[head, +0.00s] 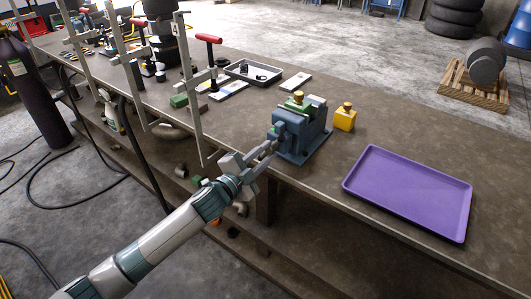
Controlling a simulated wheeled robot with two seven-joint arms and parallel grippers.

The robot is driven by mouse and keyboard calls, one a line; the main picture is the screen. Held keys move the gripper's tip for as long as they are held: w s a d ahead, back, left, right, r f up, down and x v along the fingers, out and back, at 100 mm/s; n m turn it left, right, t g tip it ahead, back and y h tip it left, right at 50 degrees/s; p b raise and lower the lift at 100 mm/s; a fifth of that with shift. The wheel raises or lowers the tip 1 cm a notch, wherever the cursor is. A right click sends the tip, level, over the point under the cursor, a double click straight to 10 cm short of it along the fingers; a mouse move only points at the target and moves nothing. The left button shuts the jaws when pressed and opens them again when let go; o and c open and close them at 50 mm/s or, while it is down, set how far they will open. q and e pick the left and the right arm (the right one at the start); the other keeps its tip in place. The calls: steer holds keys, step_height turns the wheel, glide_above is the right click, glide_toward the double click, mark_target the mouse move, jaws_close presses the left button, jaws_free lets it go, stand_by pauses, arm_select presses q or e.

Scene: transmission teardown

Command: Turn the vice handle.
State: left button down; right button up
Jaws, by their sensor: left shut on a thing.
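A blue-grey vice (302,130) stands on the workbench near its front edge. A green part with a brass-coloured top (298,98) sits at the top of the vice. My left gripper (268,148) reaches in from the lower left to the vice's near-left side. It is shut on the vice handle, which is mostly hidden by the fingers. My right gripper does not show.
A purple tray (408,192) lies empty on the bench to the right. A yellow block with a brass knob (345,117) stands right of the vice. A dark tray (252,72) and upright clamps (189,90) are at the left. The bench between vice and purple tray is clear.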

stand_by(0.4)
arm_select(q)
steer(key=c, duration=1.5)
jaws_free()
steer(key=shift+s+a, duration=0.1)
steer(key=shift+b+v, duration=2.4)
steer(key=shift+v, duration=6.2)
